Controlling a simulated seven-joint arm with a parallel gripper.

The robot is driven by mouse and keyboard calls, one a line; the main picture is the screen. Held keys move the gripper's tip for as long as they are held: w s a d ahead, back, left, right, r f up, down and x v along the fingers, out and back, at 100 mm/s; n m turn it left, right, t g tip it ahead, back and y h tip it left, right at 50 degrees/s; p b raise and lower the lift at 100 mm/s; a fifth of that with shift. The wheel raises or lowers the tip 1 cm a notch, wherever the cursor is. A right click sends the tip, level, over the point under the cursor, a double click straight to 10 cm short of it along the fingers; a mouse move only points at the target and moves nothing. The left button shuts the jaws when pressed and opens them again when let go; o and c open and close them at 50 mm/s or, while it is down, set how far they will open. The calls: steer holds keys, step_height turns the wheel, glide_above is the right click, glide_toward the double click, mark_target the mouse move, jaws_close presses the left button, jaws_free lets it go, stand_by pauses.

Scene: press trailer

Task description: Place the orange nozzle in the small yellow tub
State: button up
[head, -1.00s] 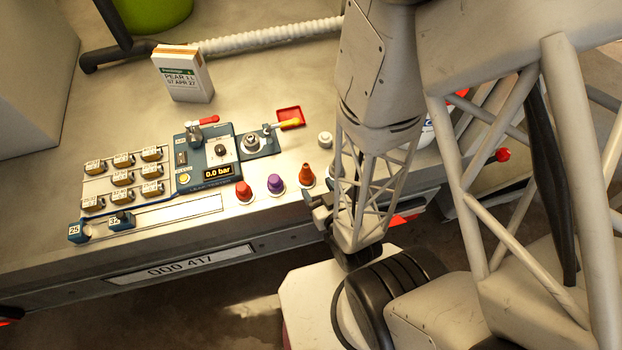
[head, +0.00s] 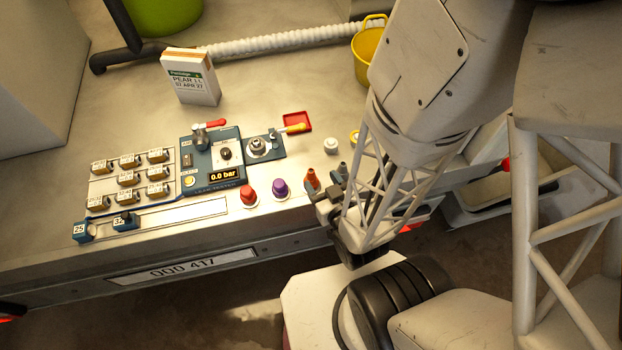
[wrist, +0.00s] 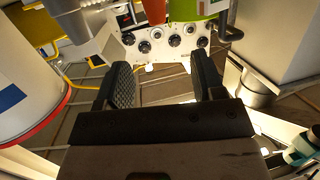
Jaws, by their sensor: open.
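The orange nozzle (head: 312,181) stands upright near the bench's front edge in the head view, right of the purple one. My gripper (head: 324,207) is just in front of it and slightly right, close by; contact cannot be told. In the wrist view my gripper (wrist: 163,82) has its two dark fingers spread, with nothing seen held between them. An orange shape at the top of that view is cut off, and I cannot tell whether it is the nozzle. A yellow tub (head: 363,66) with handles stands at the back of the bench, partly hidden by my arm.
A purple nozzle (head: 280,188) and a red knob-like piece (head: 248,195) stand to the left. A grey nozzle (head: 341,172) is close on the right. A white cap (head: 331,146) and a red tray (head: 297,121) lie behind. The gauge panel (head: 215,160) fills the middle.

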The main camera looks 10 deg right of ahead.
mark_target(313, 180)
steer(key=shift+w+f, duration=0.15)
steer(key=shift+f, duration=1.2)
steer(key=shift+w+f, duration=0.15)
steer(key=shift+f, duration=1.2)
steer(key=shift+w+a, duration=0.1)
steer(key=shift+w, duration=0.05)
steer(key=shift+x, duration=1.2)
steer(key=shift+w, duration=0.1)
steer(key=shift+x, duration=2.45)
steer(key=shift+f, duration=0.1)
steer(key=c, duration=1.1)
steer(key=shift+c, duration=0.2)
